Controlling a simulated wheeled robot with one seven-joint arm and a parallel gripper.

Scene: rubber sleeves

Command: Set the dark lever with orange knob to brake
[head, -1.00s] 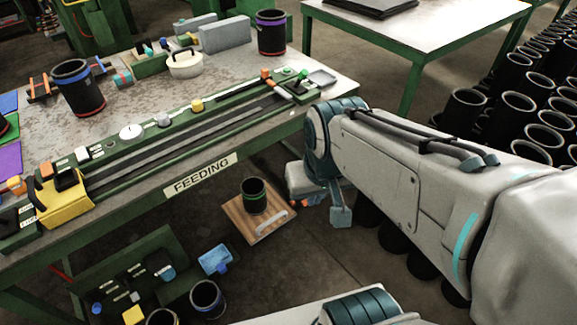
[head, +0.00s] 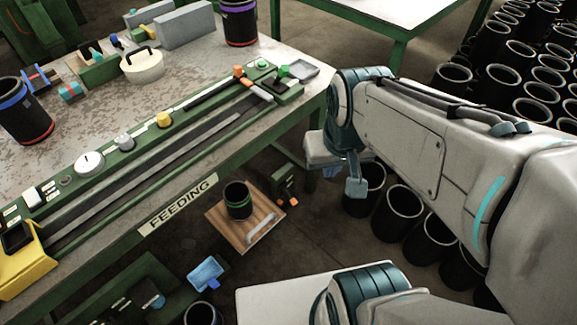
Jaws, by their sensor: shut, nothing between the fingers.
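An orange knob (head: 239,71) stands at the far right end of the green strip on the bench, with a dark bar running left from it. Beside it is a pale lever with an orange tip (head: 266,95). A small green box with an orange knob (head: 293,202) is under the bench's right end; its lever is too small to make out. I cannot tell for sure which is the named lever. My gripper (head: 346,184) hangs below my arm, off the bench's right end, shut and empty. It is partly hidden by my arm and touches no lever.
The bench (head: 95,115) bears a FEEDING label, dials, a white pot (head: 142,64) and black sleeves (head: 240,22). A wooden board (head: 226,232) with a black sleeve lies below it. Many black sleeves (head: 405,212) stand at right. A second table (head: 350,14) is behind.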

